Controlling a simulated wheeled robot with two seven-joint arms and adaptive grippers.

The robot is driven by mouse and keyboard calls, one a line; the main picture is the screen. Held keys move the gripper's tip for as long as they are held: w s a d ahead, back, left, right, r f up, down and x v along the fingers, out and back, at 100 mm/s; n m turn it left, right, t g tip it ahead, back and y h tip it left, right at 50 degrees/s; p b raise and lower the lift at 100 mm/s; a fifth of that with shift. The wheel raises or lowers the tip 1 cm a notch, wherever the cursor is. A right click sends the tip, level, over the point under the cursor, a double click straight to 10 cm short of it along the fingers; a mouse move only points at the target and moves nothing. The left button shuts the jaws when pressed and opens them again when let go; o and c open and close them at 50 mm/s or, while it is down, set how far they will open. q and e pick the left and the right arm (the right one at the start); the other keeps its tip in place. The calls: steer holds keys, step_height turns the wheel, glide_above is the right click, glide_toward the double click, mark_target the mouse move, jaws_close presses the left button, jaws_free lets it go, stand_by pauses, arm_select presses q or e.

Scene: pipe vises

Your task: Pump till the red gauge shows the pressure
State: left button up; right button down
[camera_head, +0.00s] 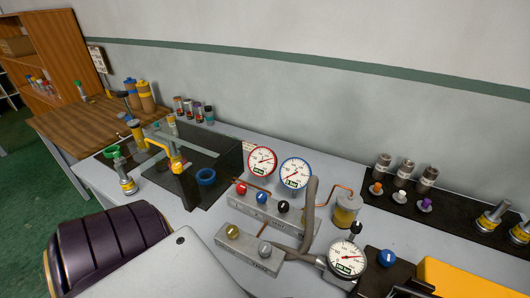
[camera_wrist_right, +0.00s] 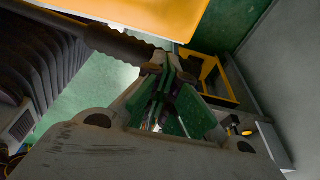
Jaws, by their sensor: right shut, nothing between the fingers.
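The red-rimmed gauge (camera_head: 262,161) stands at the back of the bench in the head view; its reading is too small to tell. A blue-rimmed gauge (camera_head: 296,173) stands to its right, and a dark-rimmed gauge (camera_head: 347,258) is nearer the front. Grey blocks carry a red knob (camera_head: 241,189), a blue knob, a black knob and others. A thick grey bar (camera_head: 310,205) rises beside the blocks. My right gripper (camera_wrist_right: 168,68) is shut and empty in the right wrist view. A dark bar (camera_wrist_right: 120,43) ends near its fingertips; contact is unclear. My left gripper is out of view.
A reservoir with yellow fluid (camera_head: 346,210) stands right of the blocks. A yellow-orange box (camera_head: 470,277) fills the front right. A black mat (camera_head: 455,207) with several fittings lies behind it. A dark tray (camera_head: 212,186) with a blue ring stands left of the gauges.

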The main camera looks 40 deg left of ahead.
steer(key=shift+s+a+r+p, duration=0.1)
steer(key=shift+a+r+p, duration=0.2)
steer(key=shift+r+p, duration=0.5)
steer(key=shift+s+a+r+p, duration=0.1)
steer(key=shift+a+r+p, duration=0.15)
steer(key=shift+r, duration=1)
steer(key=shift+s+a+r+p, duration=0.1)
steer(key=shift+a+r+p, duration=0.2)
steer(key=shift+r+p, duration=0.5)
steer(key=shift+r, duration=0.25)
step_height(320, 180, up, 5)
steer(key=p, duration=0.2)
steer(key=shift+p, duration=0.4)
